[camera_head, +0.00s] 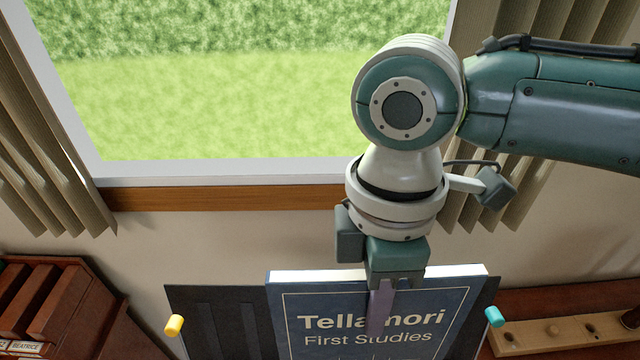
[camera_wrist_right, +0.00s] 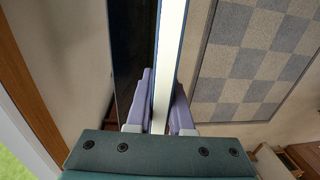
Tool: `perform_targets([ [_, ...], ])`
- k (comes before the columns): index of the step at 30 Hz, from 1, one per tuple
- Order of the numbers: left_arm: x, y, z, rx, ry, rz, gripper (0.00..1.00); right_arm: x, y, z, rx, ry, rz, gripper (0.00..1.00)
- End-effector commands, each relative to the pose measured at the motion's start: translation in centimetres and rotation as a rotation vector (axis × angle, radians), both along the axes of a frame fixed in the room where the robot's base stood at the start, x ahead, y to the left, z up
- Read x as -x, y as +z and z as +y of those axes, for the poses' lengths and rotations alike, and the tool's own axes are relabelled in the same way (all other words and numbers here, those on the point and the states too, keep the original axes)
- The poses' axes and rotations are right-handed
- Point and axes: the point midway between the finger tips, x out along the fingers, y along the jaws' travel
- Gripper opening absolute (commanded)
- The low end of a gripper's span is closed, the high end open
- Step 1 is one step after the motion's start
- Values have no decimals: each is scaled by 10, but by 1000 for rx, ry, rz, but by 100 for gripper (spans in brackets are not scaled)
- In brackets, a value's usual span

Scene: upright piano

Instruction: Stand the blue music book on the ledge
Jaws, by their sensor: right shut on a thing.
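The blue music book (camera_head: 330,305), titled "Tellamori First Studies", is upright in the head view, its cover facing me. My right gripper (camera_head: 382,300) comes down from above and is shut on the book's top edge. In the right wrist view the book's pale edge (camera_wrist_right: 170,60) runs between the two purple fingers of my right gripper (camera_wrist_right: 160,105). A dark panel (camera_head: 215,315) stands upright behind the book; in the wrist view a narrow gap shows beside it. The ledge and the book's lower edge are not visible in the head view. My left gripper is out of view.
A yellow peg (camera_head: 174,325) and a teal peg (camera_head: 494,316) flank the panel. A reddish-brown shelf with books (camera_head: 50,300) stands at the left. A window sill (camera_head: 230,197) runs behind.

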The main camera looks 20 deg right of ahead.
Motion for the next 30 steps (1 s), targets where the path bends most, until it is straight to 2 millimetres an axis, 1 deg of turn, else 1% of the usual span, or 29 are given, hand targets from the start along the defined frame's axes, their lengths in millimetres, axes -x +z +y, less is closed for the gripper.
perform_targets([
  [1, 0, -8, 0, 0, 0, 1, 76, 0, -10, 0, -1, -1, 1, 0],
  [3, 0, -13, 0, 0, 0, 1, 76, 0, -18, 1, -2, -1, 0, 0],
  [9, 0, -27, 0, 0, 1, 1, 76, 0, -40, 0, -1, 0, 1, 0],
  [15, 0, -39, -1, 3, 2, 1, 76, 0, -58, 1, -1, -1, 0, 0],
  [21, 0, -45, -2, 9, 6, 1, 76, 0, -67, 1, -2, 0, 0, 0],
  [30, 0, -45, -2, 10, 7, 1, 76, 0, -69, 0, -2, 0, -1, 0],
])
